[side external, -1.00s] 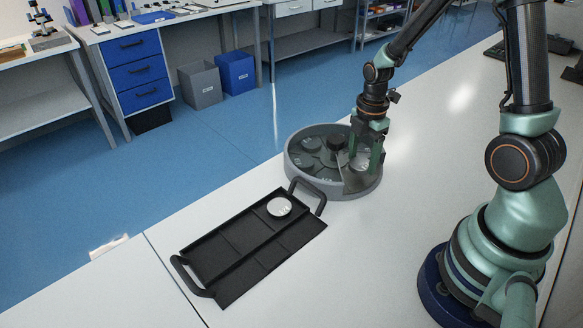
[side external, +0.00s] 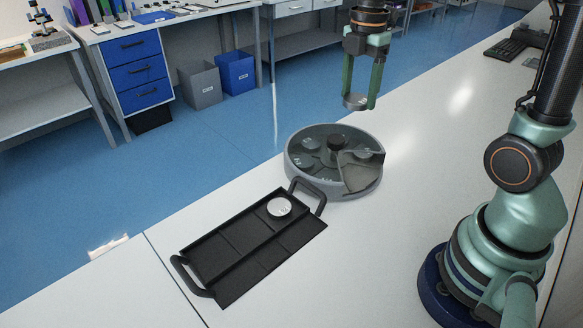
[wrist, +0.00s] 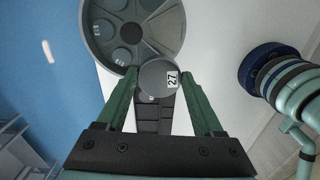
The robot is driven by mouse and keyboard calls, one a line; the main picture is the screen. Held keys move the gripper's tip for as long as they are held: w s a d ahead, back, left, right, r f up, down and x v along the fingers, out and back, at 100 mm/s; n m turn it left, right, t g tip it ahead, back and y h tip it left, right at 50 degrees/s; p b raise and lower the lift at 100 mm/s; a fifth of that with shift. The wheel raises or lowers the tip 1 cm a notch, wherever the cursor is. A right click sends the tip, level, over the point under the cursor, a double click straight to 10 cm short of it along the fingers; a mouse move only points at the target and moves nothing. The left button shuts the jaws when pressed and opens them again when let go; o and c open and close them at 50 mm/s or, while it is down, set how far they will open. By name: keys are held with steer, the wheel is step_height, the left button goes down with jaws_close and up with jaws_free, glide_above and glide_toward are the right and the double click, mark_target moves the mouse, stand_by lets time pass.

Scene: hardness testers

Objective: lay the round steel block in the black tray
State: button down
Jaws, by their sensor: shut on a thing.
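My gripper (side external: 360,100) is shut on a round steel block (side external: 354,102), held well above the table, above and behind the round grey carousel. In the wrist view the block (wrist: 157,77) lies between the green fingertips, and its label reads 27. The black tray (side external: 210,262) lies on the table, in front and to the left of the carousel. It has shallow compartments and a handle at each end. Another round steel block (side external: 279,207) with a label lies in a compartment at its far end. In the wrist view the tray (wrist: 153,127) is partly hidden.
The grey carousel (side external: 310,183) holds several round blocks under a clear cover with an open sector at its front right. It stands close to the tray's far handle (side external: 309,190). A keyboard (side external: 505,50) lies at the back right. The table right of the tray is clear.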

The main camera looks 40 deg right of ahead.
steer(key=w+a+n, duration=0.2)
steer(key=a, duration=0.6)
steer(key=w+a+n, duration=0.3)
steer(key=a, duration=0.4)
steer(key=n, duration=0.3)
glide_above(249, 231)
steer(key=f, duration=0.2)
step_height(249, 231, down, 19)
steer(key=shift+f, duration=0.1)
steer(key=shift+c, duration=1.5)
jaws_free()
steer(key=shift+f, duration=0.15)
